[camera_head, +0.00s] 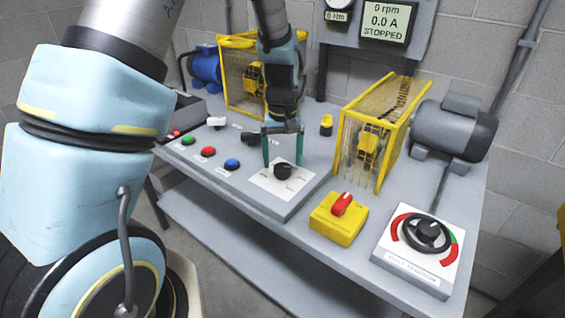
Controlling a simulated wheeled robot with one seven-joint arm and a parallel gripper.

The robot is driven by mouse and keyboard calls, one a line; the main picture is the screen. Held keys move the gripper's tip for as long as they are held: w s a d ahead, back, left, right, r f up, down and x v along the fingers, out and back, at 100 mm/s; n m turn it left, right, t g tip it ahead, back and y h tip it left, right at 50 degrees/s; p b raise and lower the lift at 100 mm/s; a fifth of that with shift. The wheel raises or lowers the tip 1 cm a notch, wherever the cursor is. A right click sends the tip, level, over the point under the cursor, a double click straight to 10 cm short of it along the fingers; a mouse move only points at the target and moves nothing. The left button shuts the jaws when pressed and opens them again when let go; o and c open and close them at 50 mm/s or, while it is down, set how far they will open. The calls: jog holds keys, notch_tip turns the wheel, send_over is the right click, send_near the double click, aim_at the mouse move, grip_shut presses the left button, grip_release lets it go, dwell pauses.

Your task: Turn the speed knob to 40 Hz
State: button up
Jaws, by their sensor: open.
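The speed knob (283,171) is a black knob on a white scale plate (264,181) at the right end of the grey control panel. The plate's markings are too small to read, and I cannot tell where the knob points. My gripper (283,157) is open above the knob, pointing down, with one green finger to the left and one to the right. The fingertips look close to the knob's height; I cannot tell whether they touch it. The display (384,22) at the back reads 0 rpm, 0.0 A, STOPPED.
Green (187,141), red (208,152) and blue (232,164) buttons sit left of the knob. A yellow box with a red switch (342,205) and a belt tension dial (427,233) stand to the right. A yellow mesh guard (377,130) and grey motor (453,128) rise behind.

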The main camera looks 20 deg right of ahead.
aim_at(282, 166)
notch_tip(282, 166, up, 9)
jog(key=b, duration=0.1)
jog(key=shift+a+r, duration=0.1)
dwell(0.5)
jog(key=s+a, duration=0.2)
jog(key=a, duration=1.2)
jog(key=s+a+f+n+t, duration=0.1)
jog(key=s+a, duration=0.2)
jog(key=a, duration=1)
jog(key=shift+a+f+t, duration=0.2)
jog(key=shift+a+t, duration=0.1)
jog(key=shift+a, duration=0.05)
